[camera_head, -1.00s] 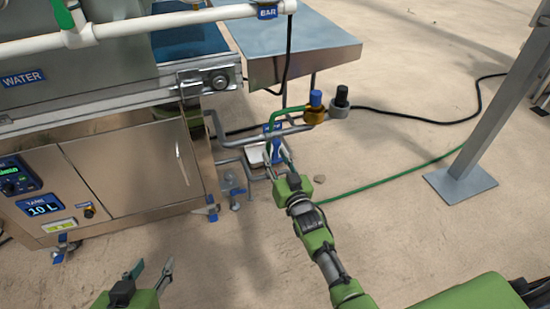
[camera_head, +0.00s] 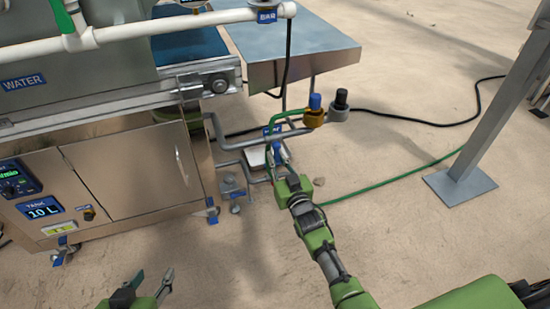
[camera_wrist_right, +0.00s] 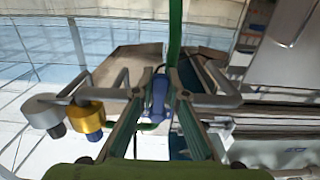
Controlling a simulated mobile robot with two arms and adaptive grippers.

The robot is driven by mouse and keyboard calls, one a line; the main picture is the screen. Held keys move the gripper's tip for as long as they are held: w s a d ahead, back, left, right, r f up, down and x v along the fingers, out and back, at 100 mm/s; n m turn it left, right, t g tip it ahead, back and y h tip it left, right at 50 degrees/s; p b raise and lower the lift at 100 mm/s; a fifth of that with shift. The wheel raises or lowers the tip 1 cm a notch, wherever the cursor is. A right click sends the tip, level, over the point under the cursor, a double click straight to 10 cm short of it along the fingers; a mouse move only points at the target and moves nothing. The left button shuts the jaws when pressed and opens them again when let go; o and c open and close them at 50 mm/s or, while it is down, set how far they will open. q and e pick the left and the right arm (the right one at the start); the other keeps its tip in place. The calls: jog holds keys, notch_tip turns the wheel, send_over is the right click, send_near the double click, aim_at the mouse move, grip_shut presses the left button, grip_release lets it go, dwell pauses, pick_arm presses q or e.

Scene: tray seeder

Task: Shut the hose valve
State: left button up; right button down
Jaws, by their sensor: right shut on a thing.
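The hose valve's blue handle (camera_wrist_right: 158,103) sits between the two fingers of my right gripper (camera_wrist_right: 160,85) in the right wrist view. In the head view my right gripper (camera_head: 279,160) reaches in low beside the machine's pipes and is shut on the handle, partly hiding it. The green hose (camera_wrist_right: 175,38) runs by the valve in the right wrist view. In the head view it also lies across the floor (camera_head: 400,177). The handle's exact turn is hard to tell. My left gripper (camera_head: 152,282) is open and empty at the bottom left.
A yellow fitting with a blue knob (camera_head: 315,112) and a grey fitting with a black knob (camera_head: 339,105) stand on pipes just behind the valve. The steel cabinet (camera_head: 130,175) is at left. A grey post (camera_head: 497,110) stands at right. A black cable crosses the floor.

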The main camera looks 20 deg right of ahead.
jog(key=c, duration=2)
grip_release()
jog(key=s, duration=1.2)
jog(key=shift+d, duration=0.3)
jog(key=shift+s, duration=0.1)
